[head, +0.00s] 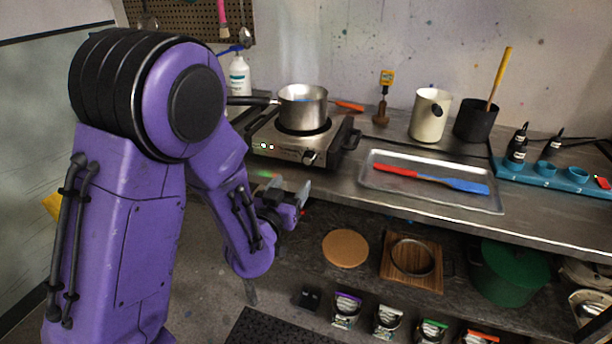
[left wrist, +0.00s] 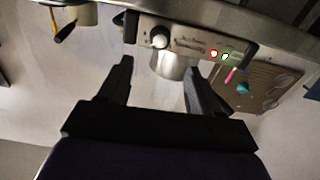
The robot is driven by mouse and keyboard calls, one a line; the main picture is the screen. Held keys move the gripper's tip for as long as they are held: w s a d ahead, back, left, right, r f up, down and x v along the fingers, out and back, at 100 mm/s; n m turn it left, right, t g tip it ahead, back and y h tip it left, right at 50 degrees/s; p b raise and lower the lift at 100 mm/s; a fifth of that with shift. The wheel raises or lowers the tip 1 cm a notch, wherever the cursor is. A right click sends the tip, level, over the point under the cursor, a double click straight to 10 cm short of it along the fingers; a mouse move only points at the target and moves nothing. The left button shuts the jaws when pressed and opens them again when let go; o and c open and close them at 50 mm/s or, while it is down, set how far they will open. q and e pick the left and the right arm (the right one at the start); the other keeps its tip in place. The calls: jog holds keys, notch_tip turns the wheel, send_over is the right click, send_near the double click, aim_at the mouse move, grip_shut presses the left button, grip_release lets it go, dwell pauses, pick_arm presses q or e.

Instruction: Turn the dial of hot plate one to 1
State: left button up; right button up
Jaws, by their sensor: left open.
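The hot plate (head: 272,150) is a metal box near the front of the steel bench, the only hot plate in view. Its round dial (head: 309,157) is on the front panel, with small lights to its left. In the left wrist view, which looks upside down, the pale dial (left wrist: 159,40) shows just beyond and between my fingertips. The dial's setting is too small to read. My left gripper (head: 291,190) is open and empty, in front of and below the panel, apart from the dial. My right gripper is not in view.
A steel saucepan (head: 303,108) sits on the burner, its handle pointing left. The lower shelf holds a green pot (head: 510,272).

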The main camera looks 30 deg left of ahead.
aim_at(307, 161)
pick_arm(q)
jog(key=p+x, duration=0.2)
jog(key=x, duration=0.7)
jog(key=shift+w+a+r, duration=0.1)
jog(key=shift+w, duration=0.25)
jog(key=shift+w+a, duration=0.1)
jog(key=shift+w, duration=0.3)
jog(key=c, duration=1)
jog(key=shift+c, duration=0.2)
